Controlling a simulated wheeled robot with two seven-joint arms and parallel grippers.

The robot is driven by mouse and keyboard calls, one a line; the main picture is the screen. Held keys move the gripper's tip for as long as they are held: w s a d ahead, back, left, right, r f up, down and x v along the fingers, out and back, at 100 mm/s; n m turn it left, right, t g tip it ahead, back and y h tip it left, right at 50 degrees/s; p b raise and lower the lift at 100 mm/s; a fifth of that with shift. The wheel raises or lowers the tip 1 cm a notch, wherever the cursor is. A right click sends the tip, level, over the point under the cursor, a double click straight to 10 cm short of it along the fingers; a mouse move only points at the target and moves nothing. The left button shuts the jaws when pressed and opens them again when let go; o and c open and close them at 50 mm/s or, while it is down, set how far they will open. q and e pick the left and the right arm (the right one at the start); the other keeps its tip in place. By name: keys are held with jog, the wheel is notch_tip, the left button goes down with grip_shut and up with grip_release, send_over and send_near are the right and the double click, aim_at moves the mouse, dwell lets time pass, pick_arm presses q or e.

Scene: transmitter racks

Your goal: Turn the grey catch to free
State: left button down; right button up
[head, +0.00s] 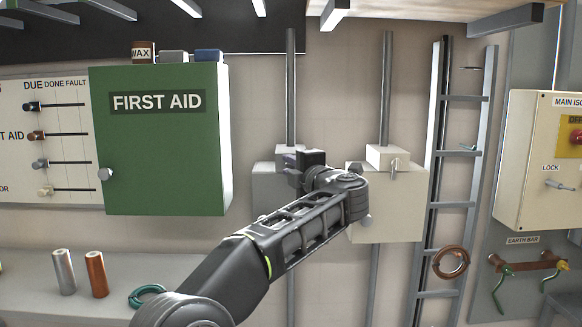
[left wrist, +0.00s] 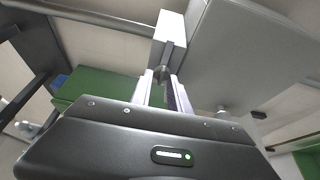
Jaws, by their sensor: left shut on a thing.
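The grey box (head: 268,190) hangs on a vertical pipe on the wall, with a smaller block (head: 285,150) on its top. In the left wrist view the small block (left wrist: 171,35) and the larger box (left wrist: 250,50) show close in front of the fingers. My left gripper (head: 303,160) is at the small block and hides its front in the head view. Its two fingers (left wrist: 163,88) are shut on the grey catch (left wrist: 162,73), a small grey part at the block. The catch is mostly hidden, and I cannot tell which way it points. My right gripper is not in view.
A cream box (head: 388,215) with its own catch (head: 394,168) stands close right of my left wrist. A green first aid cabinet (head: 160,150) is to the left. A ladder (head: 455,180) and an isolator box (head: 540,160) are to the right. A shelf (head: 200,270) runs below.

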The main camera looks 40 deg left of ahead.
pick_arm(q)
jog(key=c, duration=1.2)
grip_release()
jog(key=shift+c, duration=0.2)
jog(key=shift+s+d+f, duration=0.1)
jog(key=shift+s+d, duration=0.25)
jog(key=shift+d, duration=0.25)
jog(key=b+v, duration=0.2)
jog(key=v, duration=0.4)
jog(key=shift+s+d, duration=0.15)
jog(key=shift+d, duration=0.05)
